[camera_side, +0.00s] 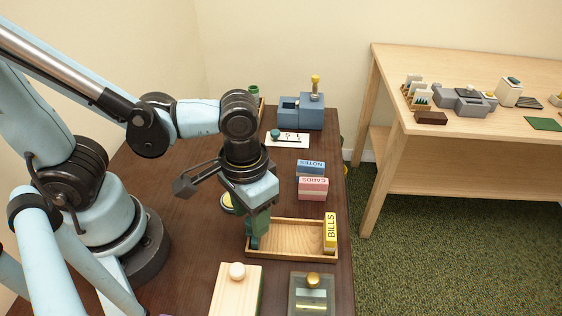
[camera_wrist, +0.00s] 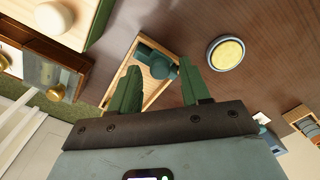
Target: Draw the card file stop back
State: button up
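The card file is a shallow wooden tray (camera_side: 292,225) on the dark table; it also shows in the wrist view (camera_wrist: 172,98). A yellow BILLS block (camera_side: 330,231) stands at its right end. The green stop with a round knob (camera_wrist: 158,66) is at the opposite end; in the side view my gripper largely hides it. My gripper (camera_side: 258,226) points down over that left end. In the wrist view its two green fingers (camera_wrist: 160,76) are apart, with the knob showing between them. I cannot tell whether they touch it.
A pink CARDS block (camera_side: 313,188) and a blue NOTES block (camera_side: 311,168) stand behind the tray. A yellow-topped round thing (camera_wrist: 227,53) sits beside it. A pale wooden box with a white knob (camera_side: 237,290) and a grey box with a brass knob (camera_side: 312,293) are in front.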

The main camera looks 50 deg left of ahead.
dwell(0.3)
notch_tip(320, 180, up, 12)
dwell(0.9)
jog(key=w+a+f+t, duration=0.3)
jog(key=w+a+t, duration=0.4)
jog(key=a, duration=0.5)
jog(key=shift+w+a, duration=0.15)
jog(key=shift+w, duration=0.85)
